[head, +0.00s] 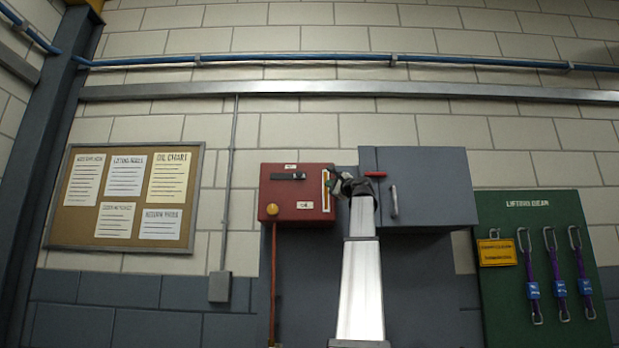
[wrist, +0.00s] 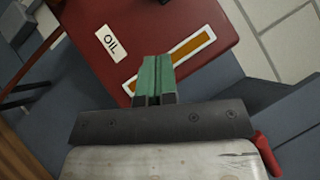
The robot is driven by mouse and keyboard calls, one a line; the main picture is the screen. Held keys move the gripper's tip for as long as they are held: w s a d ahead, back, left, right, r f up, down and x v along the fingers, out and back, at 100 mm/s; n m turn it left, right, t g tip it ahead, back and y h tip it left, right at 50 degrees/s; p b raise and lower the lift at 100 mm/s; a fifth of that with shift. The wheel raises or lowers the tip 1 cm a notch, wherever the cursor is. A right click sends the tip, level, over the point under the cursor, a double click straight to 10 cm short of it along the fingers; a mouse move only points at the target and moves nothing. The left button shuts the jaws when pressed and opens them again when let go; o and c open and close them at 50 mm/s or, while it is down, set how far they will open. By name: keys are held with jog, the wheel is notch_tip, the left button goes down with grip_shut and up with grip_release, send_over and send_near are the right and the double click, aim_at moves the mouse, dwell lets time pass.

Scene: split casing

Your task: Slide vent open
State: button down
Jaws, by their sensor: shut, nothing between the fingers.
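A red box (head: 297,208) hangs on the wall, with a dark horizontal slot (head: 288,177) near its top under a small white label; this may be the vent, but its state is too small to read. My gripper (head: 337,184) is at the right side of the red box, near the upright amber gauge strip (head: 326,190). In the wrist view my gripper (wrist: 157,72) has its green fingertips together and empty, over the OIL gauge (wrist: 190,47) on the red box (wrist: 140,22). Whether they touch the box cannot be told.
A grey cabinet (head: 440,190) with an upright handle (head: 394,201) is right of my arm. A red lever (head: 375,174) sits at its left; it also shows in the wrist view (wrist: 266,153). A yellow knob (head: 272,209) is on the red box. A green board (head: 510,295) stands right.

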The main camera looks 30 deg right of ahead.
jog(key=shift+s+r, duration=0.1)
jog(key=shift+r, duration=0.05)
send_near(302, 177)
jog(key=w+d, duration=0.2)
jog(key=w+a, duration=0.1)
jog(key=w+a+r, duration=0.1)
jog(key=shift+w+a+r, duration=0.1)
jog(key=shift+a+r, duration=0.1)
jog(key=shift+a, duration=0.05)
jog(key=shift+w+a+r, duration=0.25)
jog(key=shift+w+a, duration=0.05)
jog(key=shift+a, duration=0.15)
